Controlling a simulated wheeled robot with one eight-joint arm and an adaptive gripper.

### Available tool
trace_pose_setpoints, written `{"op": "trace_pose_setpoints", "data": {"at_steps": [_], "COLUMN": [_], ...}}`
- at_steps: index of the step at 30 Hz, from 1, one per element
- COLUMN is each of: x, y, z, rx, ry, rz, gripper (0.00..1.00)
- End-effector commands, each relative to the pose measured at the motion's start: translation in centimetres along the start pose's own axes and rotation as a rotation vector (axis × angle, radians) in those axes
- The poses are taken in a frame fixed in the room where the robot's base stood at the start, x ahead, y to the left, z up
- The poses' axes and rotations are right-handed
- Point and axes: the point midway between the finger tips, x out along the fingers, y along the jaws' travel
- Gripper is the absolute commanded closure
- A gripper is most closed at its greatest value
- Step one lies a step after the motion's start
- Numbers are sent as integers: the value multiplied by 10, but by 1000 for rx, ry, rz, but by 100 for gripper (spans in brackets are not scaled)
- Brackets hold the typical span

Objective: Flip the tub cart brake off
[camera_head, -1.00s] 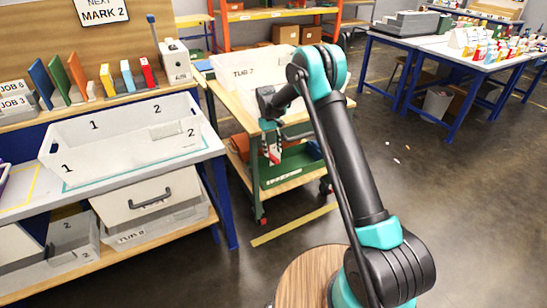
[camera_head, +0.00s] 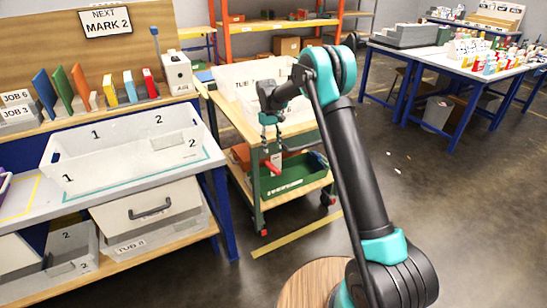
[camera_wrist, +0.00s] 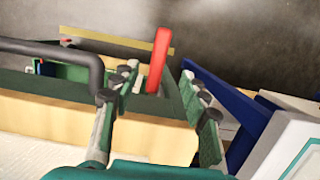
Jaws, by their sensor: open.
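The tub cart (camera_head: 243,128) stands right of the workbench, with a wooden top, green frame and red-marked casters. A red lever (camera_wrist: 160,60), which looks like the cart brake, stands up at the cart's green edge in the wrist view. My gripper (camera_head: 270,132) hangs over the near end of the cart in the head view. In the wrist view my gripper (camera_wrist: 160,103) is open, with one finger left and one right of the red lever. The lever appears beyond the fingertips, between them in the picture; I cannot tell if they touch it. Nothing is held.
A dark curved handle bar (camera_wrist: 60,50) lies left of the fingers. A blue bench leg (camera_wrist: 225,95) is close on the right. A white tub (camera_head: 240,78) sits on the cart top, and a green crate (camera_head: 290,178) on its lower shelf.

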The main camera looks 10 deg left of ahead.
Motion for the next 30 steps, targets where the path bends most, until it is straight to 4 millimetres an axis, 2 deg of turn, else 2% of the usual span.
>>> {"op": "trace_pose_setpoints", "data": {"at_steps": [5, 12, 18, 23, 30], "x": [-6, -16, -22, -23, -3], "y": [3, 2, -1, -1, -1], "z": [25, 72, 101, 107, 93], "rx": [-6, -5, 0, 2, 2], "ry": [158, 421, 556, 592, 593], "rz": [-8, -7, 1, 4, 4], "gripper": [55, 55, 55, 55, 55]}}
